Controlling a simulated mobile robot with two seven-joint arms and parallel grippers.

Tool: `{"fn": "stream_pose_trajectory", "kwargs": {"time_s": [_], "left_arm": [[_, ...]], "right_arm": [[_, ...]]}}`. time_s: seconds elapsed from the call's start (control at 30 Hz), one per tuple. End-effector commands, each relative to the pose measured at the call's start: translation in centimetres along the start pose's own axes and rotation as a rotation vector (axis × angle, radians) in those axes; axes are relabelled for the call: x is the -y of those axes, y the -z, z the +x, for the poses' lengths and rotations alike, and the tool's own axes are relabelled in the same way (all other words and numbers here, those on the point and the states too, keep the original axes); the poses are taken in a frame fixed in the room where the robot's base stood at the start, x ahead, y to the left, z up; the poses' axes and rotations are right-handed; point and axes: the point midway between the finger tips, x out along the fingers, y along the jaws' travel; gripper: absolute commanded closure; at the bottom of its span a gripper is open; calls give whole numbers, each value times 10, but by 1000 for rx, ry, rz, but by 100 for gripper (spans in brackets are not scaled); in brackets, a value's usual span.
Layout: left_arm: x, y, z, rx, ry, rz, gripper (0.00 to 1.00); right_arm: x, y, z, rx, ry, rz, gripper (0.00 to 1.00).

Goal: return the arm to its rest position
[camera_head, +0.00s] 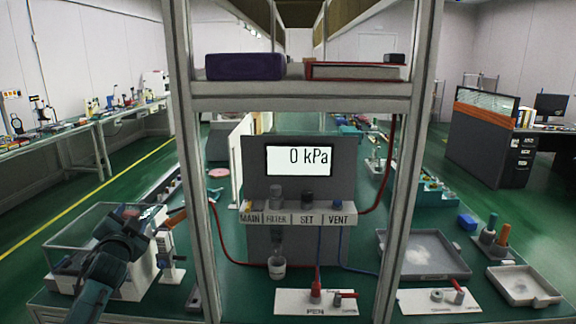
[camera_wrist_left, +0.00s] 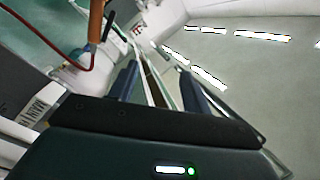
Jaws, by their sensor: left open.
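My left arm comes in from the lower left of the head view. Its gripper (camera_head: 154,218) is in the air above the left part of the bench, left of the frame post. In the left wrist view the two dark fingers of the gripper (camera_wrist_left: 160,84) stand apart, with nothing held between them. My right arm and gripper do not show.
A grey panel (camera_head: 255,160) reading 0 kPa, with a labelled valve row, stands mid-bench behind the frame post (camera_head: 188,150). A clear-lidded machine (camera_head: 85,235) stands close behind my left arm. A grey tray (camera_head: 425,268) lies at right. A red hose (camera_head: 222,235) hangs near the post.

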Motion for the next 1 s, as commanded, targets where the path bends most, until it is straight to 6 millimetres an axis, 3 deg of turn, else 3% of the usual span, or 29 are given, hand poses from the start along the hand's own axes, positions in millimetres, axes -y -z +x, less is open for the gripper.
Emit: {"fn": "stream_pose_trajectory", "kwargs": {"time_s": [0.27, 0.3, 0.57, 0.67, 0.8, 0.9, 1.0], "left_arm": [[-28, 9, -2, -5, -157, -544, 52], [-49, 1, -14, 9, -185, -541, 52], [-145, -31, -92, 63, -330, -529, 52], [-187, -45, -138, 94, -404, -536, 52], [-242, -63, -225, 153, -521, -567, 52], [-271, -70, -292, 204, -600, -600, 52], [-287, -73, -352, 252, -664, -638, 52]], "right_arm": [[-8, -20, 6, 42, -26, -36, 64], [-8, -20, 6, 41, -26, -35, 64], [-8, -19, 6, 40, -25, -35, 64], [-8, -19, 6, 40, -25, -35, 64], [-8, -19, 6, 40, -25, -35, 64], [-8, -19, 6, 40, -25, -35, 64], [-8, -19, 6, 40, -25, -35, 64]]}}
